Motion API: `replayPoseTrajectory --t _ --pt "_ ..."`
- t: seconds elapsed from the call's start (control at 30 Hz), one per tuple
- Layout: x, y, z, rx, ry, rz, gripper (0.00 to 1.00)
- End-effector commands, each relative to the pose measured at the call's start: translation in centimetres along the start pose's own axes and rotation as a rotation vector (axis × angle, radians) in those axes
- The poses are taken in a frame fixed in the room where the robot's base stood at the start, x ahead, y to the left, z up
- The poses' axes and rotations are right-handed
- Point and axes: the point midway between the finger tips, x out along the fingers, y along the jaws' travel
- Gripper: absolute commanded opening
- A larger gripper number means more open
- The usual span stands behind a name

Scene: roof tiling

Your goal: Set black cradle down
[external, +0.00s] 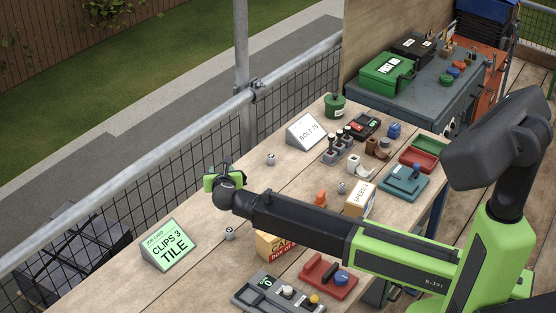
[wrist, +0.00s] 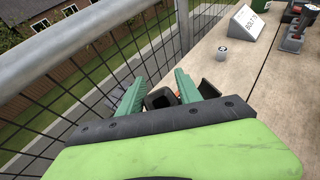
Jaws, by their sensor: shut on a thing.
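My gripper (external: 222,176) is out over the far left edge of the wooden bench, close to the mesh fence. In the wrist view its two teal fingers (wrist: 158,98) are shut on the black cradle (wrist: 162,97), a small dark piece with a hollow middle. A dark part also shows just outside the right finger. In the external view the cradle is mostly hidden by my wrist. I cannot tell whether it touches the bench.
A green "CLIPS 3 TILE" card (external: 169,246) stands front left. A "BOLT 75" card (external: 307,132) stands farther back. A metal rail (external: 190,138) runs along the left.

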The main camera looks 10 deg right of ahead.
Motion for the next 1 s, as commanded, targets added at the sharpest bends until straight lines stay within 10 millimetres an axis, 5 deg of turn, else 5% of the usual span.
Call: replayPoseTrajectory --t 0.1,0.3,0.57,0.8,1.0 --pt "0.6 3.6 -3.0 -0.001 0.0 0.002 0.0" --pt "0.4 7.0 -5.0 0.0 0.0 0.001 0.0" --pt "0.3 7.4 -5.5 0.0 0.0 -0.001 0.0" --pt "1.8 7.4 -9.1 0.0 0.0 0.0 0.0" --pt "1.6 7.4 -8.7 0.0 0.0 0.0 0.0"
